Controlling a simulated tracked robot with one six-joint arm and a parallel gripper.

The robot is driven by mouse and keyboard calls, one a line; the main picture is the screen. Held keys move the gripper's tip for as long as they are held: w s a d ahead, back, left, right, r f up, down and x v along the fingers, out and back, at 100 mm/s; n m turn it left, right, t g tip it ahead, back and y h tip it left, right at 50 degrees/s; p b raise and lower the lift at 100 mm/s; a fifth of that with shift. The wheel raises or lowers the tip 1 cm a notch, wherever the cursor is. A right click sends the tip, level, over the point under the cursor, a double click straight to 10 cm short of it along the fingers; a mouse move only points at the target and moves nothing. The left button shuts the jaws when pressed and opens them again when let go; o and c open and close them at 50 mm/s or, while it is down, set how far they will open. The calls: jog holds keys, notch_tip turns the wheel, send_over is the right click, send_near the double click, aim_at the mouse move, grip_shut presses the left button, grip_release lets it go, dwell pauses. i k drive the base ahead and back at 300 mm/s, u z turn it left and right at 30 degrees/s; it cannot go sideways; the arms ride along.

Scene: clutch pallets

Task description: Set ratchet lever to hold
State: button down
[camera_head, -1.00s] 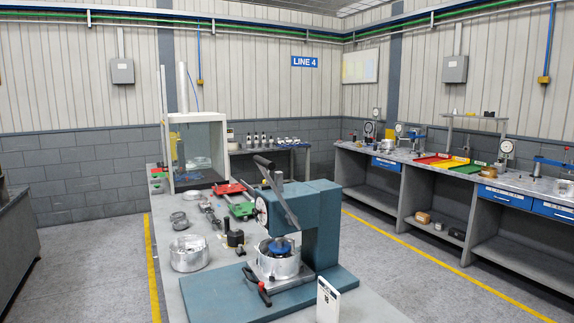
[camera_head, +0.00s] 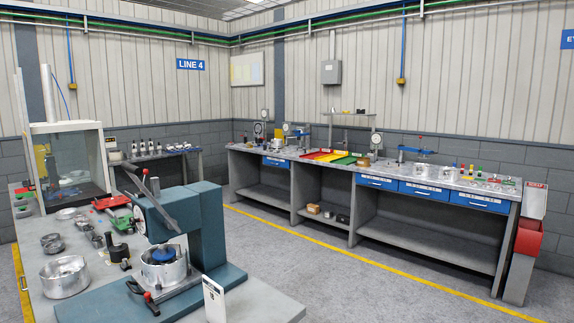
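A teal press (camera_head: 212,230) stands on the near bench at the left. A long grey lever (camera_head: 159,204) slants up to the left from its head, with a second, black-tipped lever (camera_head: 134,180) beside it. A dial sits at the head's left side, partly behind the levers. Below the head, a metal cup (camera_head: 165,272) holds a blue part (camera_head: 165,254). A small clamp handle with red and black parts (camera_head: 145,297) lies in front of the cup. I cannot tell which handle is the ratchet lever or its setting. My gripper is not in view.
A white card (camera_head: 213,300) stands at the press base's front right. A metal bowl (camera_head: 64,277) and small parts lie left of the press. A long workbench (camera_head: 430,240) runs along the right wall, with a red bin (camera_head: 529,238) at its end. Open floor lies between.

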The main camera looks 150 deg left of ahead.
aim_at(145, 171)
jog(key=z, duration=1.65)
jog(key=k, duration=2.1)
jog(key=z, duration=0.95)
